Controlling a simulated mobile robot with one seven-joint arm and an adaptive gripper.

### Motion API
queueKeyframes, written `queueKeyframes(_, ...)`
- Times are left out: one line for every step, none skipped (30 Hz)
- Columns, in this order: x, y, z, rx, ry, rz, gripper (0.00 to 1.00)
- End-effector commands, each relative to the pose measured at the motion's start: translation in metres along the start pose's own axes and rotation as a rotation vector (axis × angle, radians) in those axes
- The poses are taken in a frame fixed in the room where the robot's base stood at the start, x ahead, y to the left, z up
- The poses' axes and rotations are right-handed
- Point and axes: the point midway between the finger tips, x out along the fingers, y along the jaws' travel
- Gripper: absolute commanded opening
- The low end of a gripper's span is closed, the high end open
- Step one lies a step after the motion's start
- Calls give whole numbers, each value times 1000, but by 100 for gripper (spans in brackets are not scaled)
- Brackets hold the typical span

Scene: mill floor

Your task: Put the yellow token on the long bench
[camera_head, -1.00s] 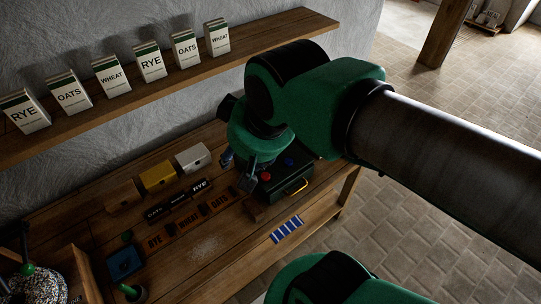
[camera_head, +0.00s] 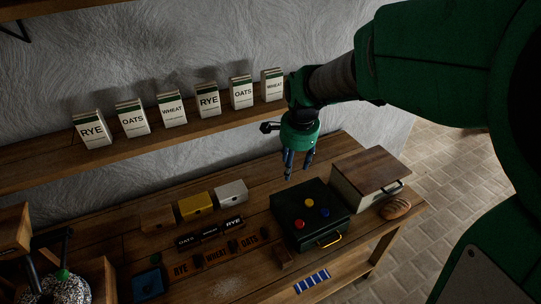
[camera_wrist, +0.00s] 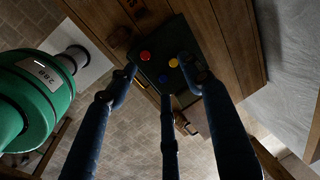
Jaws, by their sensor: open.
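The yellow token (camera_head: 309,202) lies on top of a dark lidded box (camera_head: 292,239), with a red token (camera_head: 299,224) and a blue token (camera_head: 325,212) beside it. The box stands on the wooden bench (camera_head: 262,178) below the shelf. My gripper (camera_head: 297,168) hangs empty and open above and behind the box, fingers down, apart from the tokens. In the wrist view, the yellow token (camera_wrist: 173,62) shows between the spread fingers, close to the right fingertip in the picture.
A wood-topped bread bin (camera_head: 365,168) and a loaf (camera_head: 396,208) are right of the box. Small yellow (camera_head: 195,205) and white (camera_head: 231,193) boxes and name plates (camera_head: 209,233) stand to its left. Grain packets line the shelf (camera_head: 150,145) close to my arm.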

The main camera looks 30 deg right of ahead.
Motion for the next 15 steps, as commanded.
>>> queueKeyframes(14, -3, -12, 72, -5, 21, 50)
queueKeyframes(22, -5, -18, 116, -7, 30, 50)
queueKeyframes(32, -7, -25, 176, -9, 44, 50)
queueKeyframes(40, -9, -32, 221, -10, 52, 50)
queueKeyframes(48, -10, -38, 264, -11, 62, 50)
queueKeyframes(59, -11, -46, 325, -11, 74, 50)
queueKeyframes(67, -12, -52, 370, -12, 84, 50)
queueKeyframes(76, -12, -58, 414, -12, 93, 50)
queueKeyframes(87, -13, -66, 473, -11, 106, 50)
queueKeyframes(96, -12, -72, 517, -11, 116, 50)
queueKeyframes(104, -12, -77, 560, -10, 124, 50)
queueKeyframes(116, -11, -84, 614, -9, 138, 50)
queueKeyframes(123, -11, -89, 654, -7, 146, 50)
queueKeyframes(131, -10, -94, 691, -6, 154, 50)
queueKeyframes(140, -9, -100, 737, -4, 163, 50)
